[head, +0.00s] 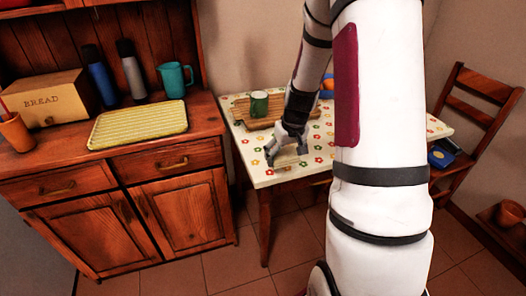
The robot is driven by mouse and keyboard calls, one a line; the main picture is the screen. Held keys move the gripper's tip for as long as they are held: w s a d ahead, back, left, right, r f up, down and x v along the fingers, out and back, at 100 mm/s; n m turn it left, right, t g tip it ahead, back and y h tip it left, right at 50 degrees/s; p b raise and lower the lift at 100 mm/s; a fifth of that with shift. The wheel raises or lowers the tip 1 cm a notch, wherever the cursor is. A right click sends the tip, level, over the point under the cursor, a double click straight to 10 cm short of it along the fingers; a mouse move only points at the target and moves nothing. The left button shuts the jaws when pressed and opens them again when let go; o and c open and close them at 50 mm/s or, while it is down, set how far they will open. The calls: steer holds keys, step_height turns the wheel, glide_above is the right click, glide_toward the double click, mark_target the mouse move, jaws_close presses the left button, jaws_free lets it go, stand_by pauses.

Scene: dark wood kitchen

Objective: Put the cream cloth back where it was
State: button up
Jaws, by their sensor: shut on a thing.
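My gripper (286,153) is low over the front left part of the table (256,172), which has a white top with a flower pattern. A small pale beige piece, which looks like the cream cloth (288,163), shows between and under the fingers. My gripper is shut on it. The cloth is mostly hidden and small, so I cannot tell whether it touches the table top.
A wooden board (241,112) with a green mug (259,104) lies behind the gripper. My arm hides the table's middle. On the cabinet at left are a yellow striped tray (138,124), a teal mug (174,79), bottles (130,70) and a bread box (45,99). A chair (482,100) stands right.

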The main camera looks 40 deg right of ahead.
steer(key=w, duration=0.6)
steer(key=w+f, duration=0.1)
steer(key=w, duration=0.3)
steer(key=shift+d, duration=0.25)
steer(key=shift+f+b, duration=0.3)
steer(key=shift+f, duration=1.4)
steer(key=shift+f, duration=0.15)
steer(key=o, duration=1.2)
